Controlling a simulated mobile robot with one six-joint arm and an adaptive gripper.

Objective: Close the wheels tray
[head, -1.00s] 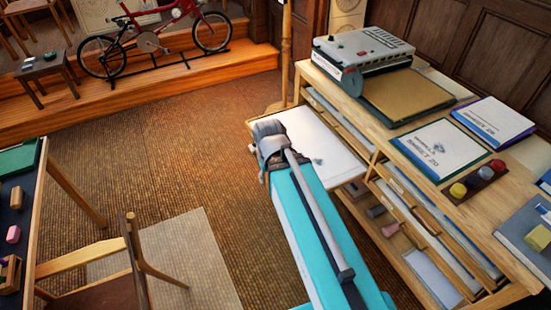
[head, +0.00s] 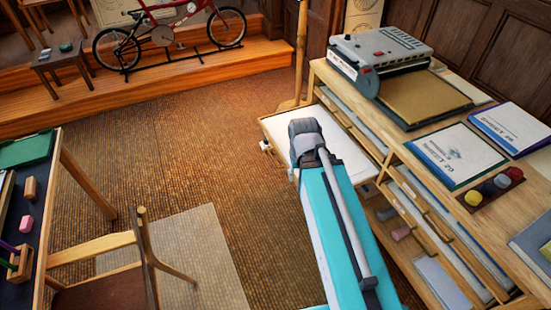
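A shallow white-bottomed tray (head: 276,127) stands pulled out from the left side of the wooden cabinet, below its top. No label on it can be read, so I cannot confirm that it is the wheels tray. A small pale knob (head: 265,146) shows on its outer edge. My teal arm reaches up from the bottom of the view, and its dark grey joint lies across the tray in the picture, hiding its middle and part of its front. My gripper is not visible beyond the joint. I cannot tell whether it touches the tray.
The cabinet top (head: 444,185) holds a grey machine (head: 380,62), booklets and small pots. Lower shelves (head: 430,220) hold long trays and loose items. A wooden chair (head: 105,265) and dark table (head: 38,215) stand at left. Brown carpet (head: 190,150) is clear between.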

